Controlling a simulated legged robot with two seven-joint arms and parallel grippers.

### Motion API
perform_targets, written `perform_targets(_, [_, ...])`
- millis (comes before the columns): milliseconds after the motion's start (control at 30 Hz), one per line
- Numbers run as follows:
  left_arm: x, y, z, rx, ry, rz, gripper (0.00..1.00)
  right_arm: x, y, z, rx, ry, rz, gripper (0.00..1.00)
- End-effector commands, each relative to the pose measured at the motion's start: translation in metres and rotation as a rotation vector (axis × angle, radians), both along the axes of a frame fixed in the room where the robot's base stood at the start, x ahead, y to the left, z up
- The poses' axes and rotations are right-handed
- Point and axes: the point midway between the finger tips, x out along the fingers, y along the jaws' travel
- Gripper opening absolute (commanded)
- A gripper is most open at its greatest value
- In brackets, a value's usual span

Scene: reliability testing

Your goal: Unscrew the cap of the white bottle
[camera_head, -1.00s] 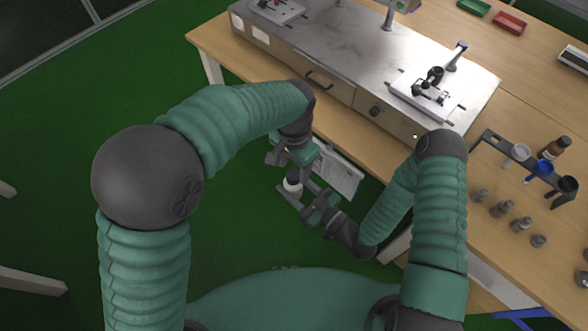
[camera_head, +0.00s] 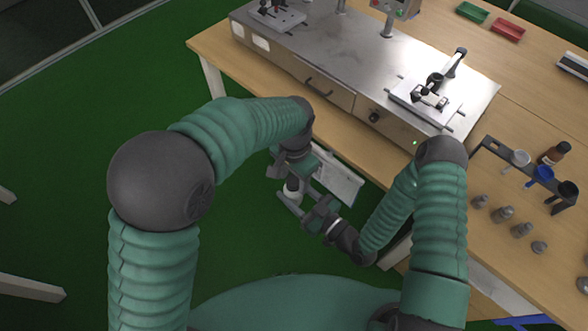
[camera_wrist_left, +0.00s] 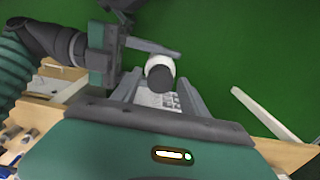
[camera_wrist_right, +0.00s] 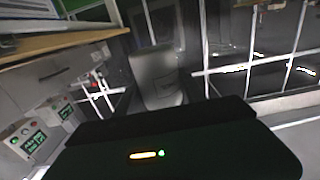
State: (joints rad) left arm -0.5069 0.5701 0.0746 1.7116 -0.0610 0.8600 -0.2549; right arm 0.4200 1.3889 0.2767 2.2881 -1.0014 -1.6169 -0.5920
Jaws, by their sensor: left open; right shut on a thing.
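The white bottle (camera_head: 290,194) is between the fingers of my right gripper (camera_head: 296,205), which is shut on it, off the front of the bench over the green floor. In the left wrist view the bottle (camera_wrist_left: 158,61) shows its dark cap (camera_wrist_left: 160,78) facing the camera. My left gripper (camera_head: 293,175) is open above the cap. Its two fingers (camera_wrist_left: 158,98) stand apart, one on each side of the cap, and I see no contact. In the right wrist view the dim greyish rounded shape in the middle (camera_wrist_right: 155,75) looks like the bottle.
The wooden bench (camera_head: 210,45) carries a metal unit (camera_head: 335,60) with drawers, close beyond my grippers. To the right are a dark rack (camera_head: 530,175), a brown bottle (camera_head: 555,153) and several small grey pieces (camera_head: 503,213).

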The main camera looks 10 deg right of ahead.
Motion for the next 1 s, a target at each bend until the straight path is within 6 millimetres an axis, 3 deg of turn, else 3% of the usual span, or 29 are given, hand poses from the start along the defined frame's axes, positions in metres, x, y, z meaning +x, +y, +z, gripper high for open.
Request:
perform_targets(200, [0.0002,0.0001,-0.0008,-0.001,-0.001,0.0,0.51,0.0002,0.0003,0.0005,0.001,-0.001,0.0,0.0])
perform_targets(600, [0.0002,-0.0001,-0.0005,-0.001,-0.001,0.0,0.0,0.0002,0.0001,0.0005,0.001,-0.001,0.0,0.0])
perform_targets(700, [0.0002,-0.0001,-0.0005,-0.001,-0.001,0.0,0.0,0.0002,0.0001,0.0004,0.001,-0.001,0.0,0.0])
perform_targets(733, [0.0003,-0.0002,-0.0005,-0.001,-0.001,0.0,0.35,0.0002,0.0001,0.0004,0.001,-0.001,0.0,0.0])
perform_targets(900, [0.0003,-0.0002,-0.0005,-0.001,-0.001,0.0,0.55,0.0002,0.0002,0.0004,0.001,-0.001,0.0,0.0])
perform_targets(1000, [0.0003,-0.0001,-0.0005,-0.001,-0.001,0.0,0.55,0.0002,0.0001,0.0004,0.001,-0.001,0.0,0.0])
